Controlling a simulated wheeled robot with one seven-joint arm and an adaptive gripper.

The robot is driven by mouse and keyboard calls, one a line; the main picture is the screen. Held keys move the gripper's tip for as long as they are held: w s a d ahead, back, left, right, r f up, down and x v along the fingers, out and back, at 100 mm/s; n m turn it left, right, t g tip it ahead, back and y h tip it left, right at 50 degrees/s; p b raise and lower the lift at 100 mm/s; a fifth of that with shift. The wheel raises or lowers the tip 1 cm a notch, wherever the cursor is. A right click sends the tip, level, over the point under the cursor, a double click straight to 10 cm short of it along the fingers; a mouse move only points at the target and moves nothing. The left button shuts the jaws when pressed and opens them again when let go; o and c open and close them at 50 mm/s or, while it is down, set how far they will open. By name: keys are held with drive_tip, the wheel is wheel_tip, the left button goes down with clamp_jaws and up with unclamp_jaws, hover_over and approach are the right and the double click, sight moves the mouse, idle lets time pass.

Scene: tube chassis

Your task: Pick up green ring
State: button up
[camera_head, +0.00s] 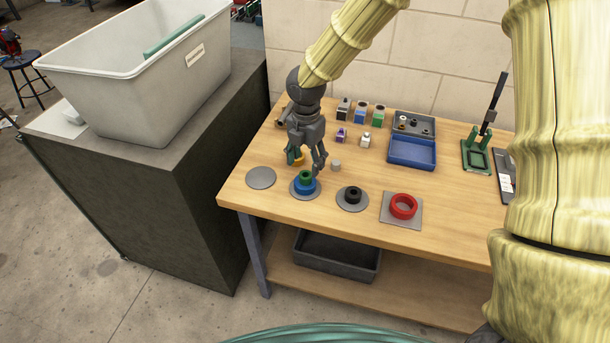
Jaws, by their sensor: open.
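A small green ring (305,175) sits on top of a larger blue ring (305,187), on a round grey plate (293,193) near the front left of the wooden table. My gripper (306,161) points down with its fingers apart, just above and behind the green ring in this view. Nothing is seen held between the fingers. Part of an orange piece (299,162) and a dark green piece show behind the fingers, mostly hidden. I cannot tell the exact height of the fingertips over the ring.
A bare round plate (261,178) lies left. A black ring (353,195) and a red ring (404,206) sit on plates to the right. Several small blocks, a blue tray (412,153) and a green stand (477,157) are farther back.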

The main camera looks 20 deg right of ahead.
sight(305, 173)
drive_tip(key=shift+f+p, duration=0.95)
drive_tip(key=shift+f, duration=1.7)
drive_tip(key=c, duration=1.1)
